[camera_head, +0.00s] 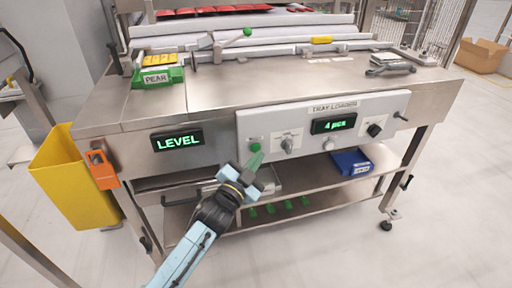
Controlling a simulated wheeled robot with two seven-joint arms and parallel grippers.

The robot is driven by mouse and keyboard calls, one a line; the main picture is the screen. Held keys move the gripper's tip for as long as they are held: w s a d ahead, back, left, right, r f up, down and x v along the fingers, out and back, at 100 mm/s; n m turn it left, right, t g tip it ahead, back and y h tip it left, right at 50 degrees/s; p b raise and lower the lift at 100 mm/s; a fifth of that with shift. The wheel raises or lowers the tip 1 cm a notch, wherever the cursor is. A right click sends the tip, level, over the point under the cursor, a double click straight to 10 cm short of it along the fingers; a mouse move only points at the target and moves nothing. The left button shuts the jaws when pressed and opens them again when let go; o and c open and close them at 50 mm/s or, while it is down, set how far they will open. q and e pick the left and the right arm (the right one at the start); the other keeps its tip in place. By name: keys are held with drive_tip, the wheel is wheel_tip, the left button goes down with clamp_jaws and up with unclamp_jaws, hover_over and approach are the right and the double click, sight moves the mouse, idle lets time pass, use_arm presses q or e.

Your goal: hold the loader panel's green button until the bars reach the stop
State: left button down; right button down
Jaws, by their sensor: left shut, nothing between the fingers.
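The loader panel (350,110) is a light grey plate labelled TRAY LOADER on the right front of the steel bench. Its green button (255,147) is round and sits at the panel's left side. My left gripper (254,162) is shut and empty, with its tips at or just below the button. I cannot tell whether they touch it or whether the button is pressed. Beside it are a grey knob (287,145), a display reading 4 pcs (334,124) and a black knob (375,130). Light bars (245,35) lie across the bench's back. My right gripper is not in view.
A LEVEL display (177,140) is left of the panel. An orange holder (102,167) and a yellow bin (75,180) are at the bench's left end. A blue box (351,161) sits on the lower shelf (325,192). A cardboard box (480,56) stands behind right.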

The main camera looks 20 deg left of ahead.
use_arm(q)
drive_tip(key=shift+s, duration=0.1)
drive_tip(key=s+d+p, duration=0.1)
drive_tip(key=s, duration=0.1)
drive_tip(key=s+d+p, duration=0.1)
drive_tip(key=s+d, duration=0.1)
idle(0.6)
drive_tip(key=shift+r, duration=0.1)
